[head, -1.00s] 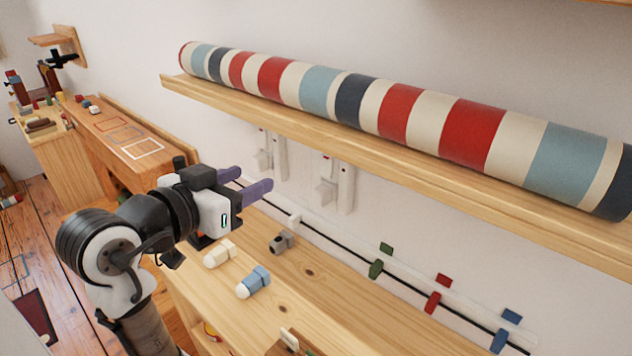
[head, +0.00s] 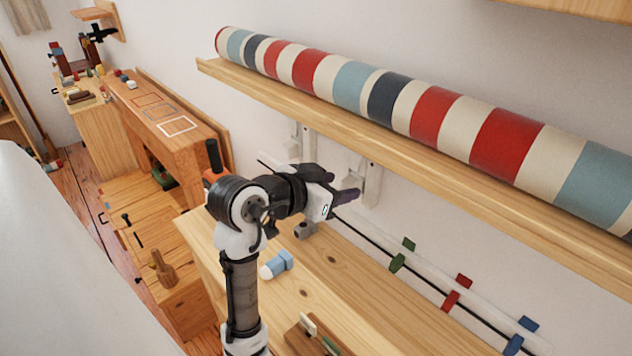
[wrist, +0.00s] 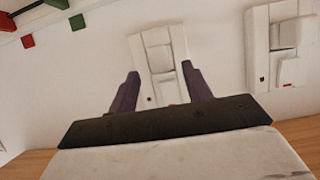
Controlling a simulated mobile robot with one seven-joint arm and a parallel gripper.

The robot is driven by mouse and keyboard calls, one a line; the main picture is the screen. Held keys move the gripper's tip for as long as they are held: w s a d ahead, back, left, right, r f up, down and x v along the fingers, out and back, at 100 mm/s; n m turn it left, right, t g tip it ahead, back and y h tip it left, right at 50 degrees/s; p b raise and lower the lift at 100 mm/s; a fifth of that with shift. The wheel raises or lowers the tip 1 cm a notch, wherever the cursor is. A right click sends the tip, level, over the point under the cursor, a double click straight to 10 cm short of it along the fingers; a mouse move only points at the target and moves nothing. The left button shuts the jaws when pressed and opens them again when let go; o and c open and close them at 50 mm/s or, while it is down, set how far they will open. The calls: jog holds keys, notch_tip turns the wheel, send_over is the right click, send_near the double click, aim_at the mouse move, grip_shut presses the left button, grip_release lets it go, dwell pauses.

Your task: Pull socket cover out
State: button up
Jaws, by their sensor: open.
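Two white wall fixtures are mounted under the long shelf. In the wrist view, the middle fixture (wrist: 176,32) has a raised white cover-like block (wrist: 157,52) and lies between the lines of my two purple fingers. The other fixture (wrist: 258,60) is at the right, with a similar block. In the head view, they show as a right fixture (head: 374,185) and a left fixture (head: 309,145). My gripper (wrist: 160,70) is open and empty, pointing at the wall; it also shows in the head view (head: 350,196). Whether the fingertips touch the fixture cannot be told.
The wooden shelf (head: 420,170) with a striped roll (head: 432,110) overhangs the fixtures. Below, the wooden bench (head: 370,300) holds a blue-and-white peg (head: 277,265) and a grey piece (head: 305,229). A wall rail (head: 430,270) with green, red and blue clips runs to the right.

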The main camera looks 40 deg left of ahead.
jog(key=shift+x, duration=1.1)
grip_shut()
jog(key=shift+s, duration=0.3)
jog(key=s, duration=0.6)
jog(key=shift+a, duration=0.5)
dwell(0.8)
jog(key=shift+s, duration=0.2)
notch_tip(320, 180, down, 5)
jog(key=b, duration=0.5)
jog(key=shift+f, duration=0.1)
